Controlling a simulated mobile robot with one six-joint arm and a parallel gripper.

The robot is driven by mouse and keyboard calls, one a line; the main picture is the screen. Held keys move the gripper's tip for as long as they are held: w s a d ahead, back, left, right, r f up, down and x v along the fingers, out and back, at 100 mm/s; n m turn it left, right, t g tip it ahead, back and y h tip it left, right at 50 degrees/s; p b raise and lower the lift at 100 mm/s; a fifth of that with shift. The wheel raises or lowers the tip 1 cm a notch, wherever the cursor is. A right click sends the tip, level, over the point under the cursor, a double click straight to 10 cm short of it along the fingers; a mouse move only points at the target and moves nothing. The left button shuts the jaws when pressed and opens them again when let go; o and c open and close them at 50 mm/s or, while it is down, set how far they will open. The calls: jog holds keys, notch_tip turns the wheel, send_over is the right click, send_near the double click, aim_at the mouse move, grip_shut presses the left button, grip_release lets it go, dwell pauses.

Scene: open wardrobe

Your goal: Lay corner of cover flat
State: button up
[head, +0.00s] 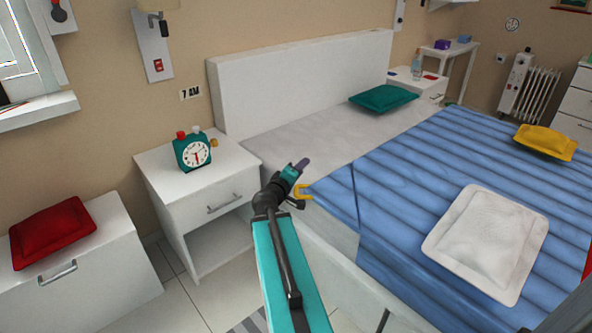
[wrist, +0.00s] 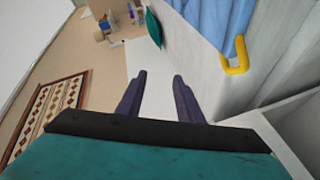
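The blue ribbed cover (head: 413,168) lies over much of the bed. Its near-left corner has a yellow loop (head: 303,192), and the part by this corner is set off from the rest by a crease. In the wrist view the yellow loop (wrist: 236,57) is at the upper right, at the end of the blue cloth (wrist: 205,18) by the bed's pale side. My gripper (head: 301,165) is just above and beside the loop in the head view. In the wrist view my gripper (wrist: 158,78) is open, with nothing between its purple fingers, and the loop is off to their right.
A white nightstand (head: 200,190) with a green alarm clock (head: 193,151) stands left of the bed. The white headboard (head: 300,85) is behind. A green pillow (head: 384,98), yellow pillow (head: 546,142) and white pillow (head: 487,243) lie on the bed. The sheet (head: 318,135) near the headboard is mostly bare.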

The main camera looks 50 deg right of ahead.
jog(key=shift+p+v, duration=0.85)
jog(key=shift+p, duration=2.3)
jog(key=p+v, duration=0.2)
jog(key=p, duration=0.4)
jog(key=shift+s+a+r+p, duration=0.15)
jog(key=shift+a+p, duration=0.1)
jog(key=shift+p, duration=0.15)
jog(key=shift+a, duration=0.1)
